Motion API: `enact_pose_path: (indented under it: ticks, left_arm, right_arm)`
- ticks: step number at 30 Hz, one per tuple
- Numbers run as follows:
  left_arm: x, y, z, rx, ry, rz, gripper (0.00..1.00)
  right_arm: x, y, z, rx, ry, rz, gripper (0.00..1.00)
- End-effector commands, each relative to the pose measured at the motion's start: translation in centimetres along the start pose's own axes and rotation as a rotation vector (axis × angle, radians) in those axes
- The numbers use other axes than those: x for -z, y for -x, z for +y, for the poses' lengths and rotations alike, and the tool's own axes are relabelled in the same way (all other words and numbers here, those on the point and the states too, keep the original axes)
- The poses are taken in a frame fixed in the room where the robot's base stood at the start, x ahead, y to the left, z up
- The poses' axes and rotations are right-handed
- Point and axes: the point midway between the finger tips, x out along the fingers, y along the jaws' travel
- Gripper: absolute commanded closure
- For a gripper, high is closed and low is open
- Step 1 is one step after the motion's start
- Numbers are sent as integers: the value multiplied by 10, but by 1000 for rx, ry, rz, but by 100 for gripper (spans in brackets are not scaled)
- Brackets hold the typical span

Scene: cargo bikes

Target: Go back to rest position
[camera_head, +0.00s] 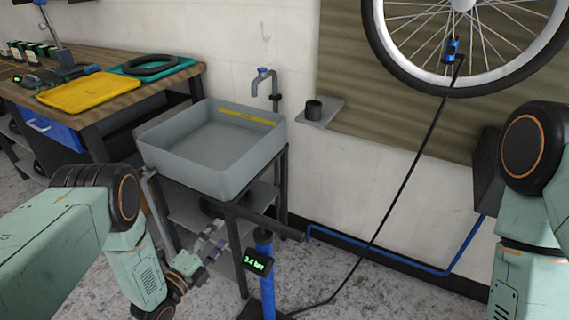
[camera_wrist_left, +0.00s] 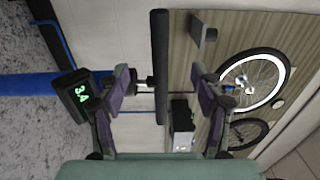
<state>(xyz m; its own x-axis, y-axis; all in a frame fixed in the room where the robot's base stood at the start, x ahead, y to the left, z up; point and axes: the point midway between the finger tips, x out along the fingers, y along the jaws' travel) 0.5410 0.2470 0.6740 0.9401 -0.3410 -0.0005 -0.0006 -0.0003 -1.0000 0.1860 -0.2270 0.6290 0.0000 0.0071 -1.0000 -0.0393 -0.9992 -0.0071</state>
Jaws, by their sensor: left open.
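My left gripper (camera_head: 211,243) is open and empty, low in the head view, just left of the blue floor pump (camera_head: 266,282). In the left wrist view its fingers (camera_wrist_left: 163,88) are spread apart, and the pump's black handle bar (camera_wrist_left: 160,60) shows between and beyond them. I cannot tell the exact gap, but the fingers are not closed on the bar. The pump's green display (camera_head: 258,262) seems to read 3.4 bar. My right arm stands at the right edge of the head view; its gripper is out of view.
A grey sink basin (camera_head: 170,162) on a dark stand is close behind my left gripper. A workbench (camera_head: 185,80) with a yellow tray (camera_head: 90,92) is at the left. The pump's black hose (camera_head: 400,185) runs up to a wall-hung wheel (camera_head: 388,62).

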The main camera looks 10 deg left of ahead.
Motion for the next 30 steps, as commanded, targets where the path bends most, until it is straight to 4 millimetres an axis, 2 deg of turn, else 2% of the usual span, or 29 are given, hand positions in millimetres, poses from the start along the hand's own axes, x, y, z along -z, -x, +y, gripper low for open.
enact_pose_path:
  ticks: [5,8,11,16,20,21,25,27,30]
  left_arm:
    - [0,0,6,-26,100,-3,34]
    - [-3,8,28,-123,282,-50,34]
    - [2,35,64,-282,526,-156,34]
    - [29,98,113,-543,936,-417,34]
    - [60,162,131,-723,1221,-698,34]
    - [71,184,132,-774,1298,-801,34]
    - [107,259,118,-907,1480,-1155,34]
    - [123,296,102,-954,1525,-1329,34]
    - [140,334,75,-1005,1527,-1500,34]
  right_arm:
    - [0,0,0,0,0,0,60]
    - [0,0,0,0,0,0,60]
    - [0,0,0,0,0,0,60]
    - [0,0,0,0,0,0,60]
    - [0,0,0,0,0,0,60]
    - [0,0,0,0,0,0,60]
    - [0,0,0,0,0,0,60]
    - [0,0,0,0,0,0,60]
    - [0,0,0,0,0,0,60]
